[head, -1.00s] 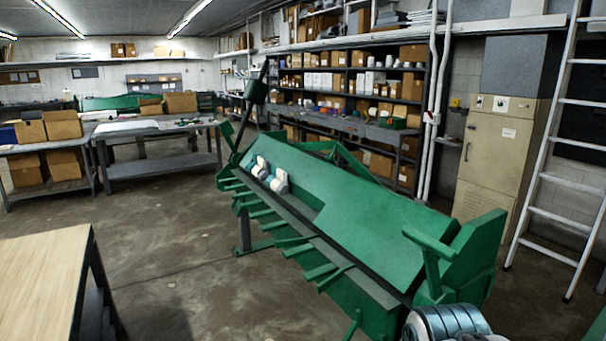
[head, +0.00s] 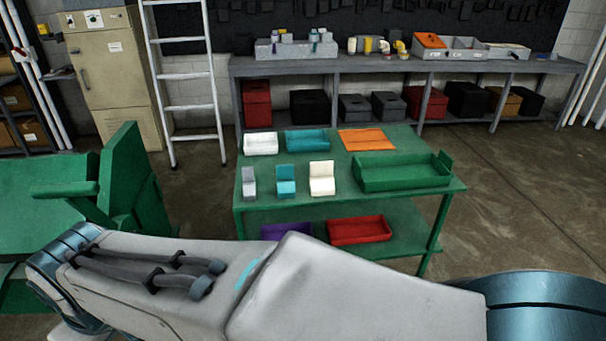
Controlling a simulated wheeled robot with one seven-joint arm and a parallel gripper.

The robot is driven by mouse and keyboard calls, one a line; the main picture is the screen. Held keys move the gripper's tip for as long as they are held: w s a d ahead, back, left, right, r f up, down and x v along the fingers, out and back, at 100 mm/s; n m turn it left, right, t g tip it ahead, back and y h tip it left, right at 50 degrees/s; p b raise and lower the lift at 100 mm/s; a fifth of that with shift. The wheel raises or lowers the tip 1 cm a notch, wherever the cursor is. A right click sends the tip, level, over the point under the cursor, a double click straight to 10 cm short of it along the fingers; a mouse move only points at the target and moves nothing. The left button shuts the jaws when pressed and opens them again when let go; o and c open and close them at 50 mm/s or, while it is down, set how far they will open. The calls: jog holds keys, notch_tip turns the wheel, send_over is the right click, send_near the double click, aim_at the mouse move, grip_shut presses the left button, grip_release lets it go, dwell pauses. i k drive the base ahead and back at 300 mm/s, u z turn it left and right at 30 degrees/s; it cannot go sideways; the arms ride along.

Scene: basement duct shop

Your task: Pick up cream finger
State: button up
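The cream finger (head: 321,179) is a small cream-white, stepped block. It stands on top of the green table, at the right end of a short row. To its left stand a teal finger (head: 286,181) of similar shape and a narrower grey one (head: 249,183). Nothing covers the cream finger in the head view. My arm crosses the bottom of the view, in front of the table. My gripper itself is out of view.
The green table (head: 353,205) also holds a white bin (head: 261,144), a teal bin (head: 307,140), an orange panel (head: 367,139) and a green tray (head: 402,176). A lower shelf carries a red tray (head: 359,231). A green machine (head: 45,205) stands at left. Floor at right is clear.

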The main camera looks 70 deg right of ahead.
aim_at(321, 181)
jog(key=z, duration=1.4)
jog(key=i, duration=1.45)
jog(key=z, duration=1.65)
jog(key=i, duration=0.5)
jog(key=z, duration=0.05)
